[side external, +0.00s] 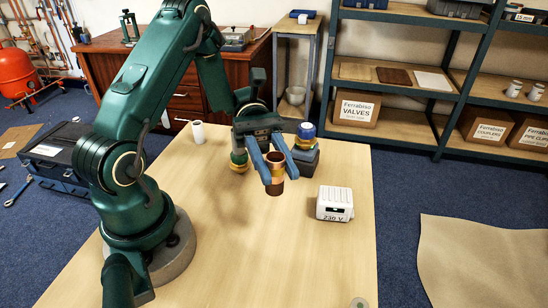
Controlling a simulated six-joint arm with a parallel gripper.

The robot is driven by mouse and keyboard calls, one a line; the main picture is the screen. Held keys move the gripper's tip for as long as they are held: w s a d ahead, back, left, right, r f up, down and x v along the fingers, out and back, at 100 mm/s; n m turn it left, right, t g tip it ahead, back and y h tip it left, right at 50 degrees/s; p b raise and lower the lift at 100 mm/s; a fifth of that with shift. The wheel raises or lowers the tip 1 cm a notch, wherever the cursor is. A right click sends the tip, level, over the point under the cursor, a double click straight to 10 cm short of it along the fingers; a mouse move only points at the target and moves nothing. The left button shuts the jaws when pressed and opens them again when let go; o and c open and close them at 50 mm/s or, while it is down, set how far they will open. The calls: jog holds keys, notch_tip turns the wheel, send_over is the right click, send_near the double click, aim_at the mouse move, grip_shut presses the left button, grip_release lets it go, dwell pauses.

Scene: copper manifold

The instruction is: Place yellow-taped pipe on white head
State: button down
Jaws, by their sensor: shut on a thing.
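My gripper (274,168) is shut on a copper pipe (275,187), held upright above the wooden table. A lighter, yellowish band shows around the pipe between the blue fingers; the picture is too small to be sure of its tape. Just behind stands a dark grey manifold block (305,165), partly hidden by my gripper. A blue-topped piece (306,130) with a yellowish ring sits on its right part. A piece with yellow and green rings (239,161) shows left of my gripper. I cannot make out a white head on the manifold; my gripper covers its middle.
A white cylinder (198,133) stands on the table (235,265) at the back left. A white box marked 230 V (335,204) sits right of the pipe. The table's front is mostly clear. Shelves (395,88) and a wooden cabinet (185,75) stand behind.

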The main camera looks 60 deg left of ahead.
jog(key=w+a+r+n+t+y, duration=0.1)
jog(key=w+a+r+n+t, duration=0.1)
jog(key=w+a+n+t, duration=0.35)
jog(key=w+a+r+n+t+y, duration=0.1)
jog(key=w+a+r+n+t, duration=0.2)
jog(key=a+t, duration=0.45)
jog(key=t, duration=0.2)
send_over(323, 193)
jog(key=shift+n, duration=0.45)
notch_tip(323, 193, down, 7)
jog(key=shift+a+f, duration=0.1)
jog(key=shift+f, duration=2.05)
jog(key=shift+f, duration=0.1)
jog(key=shift+f, duration=0.1)
jog(key=c, duration=0.6)
grip_release()
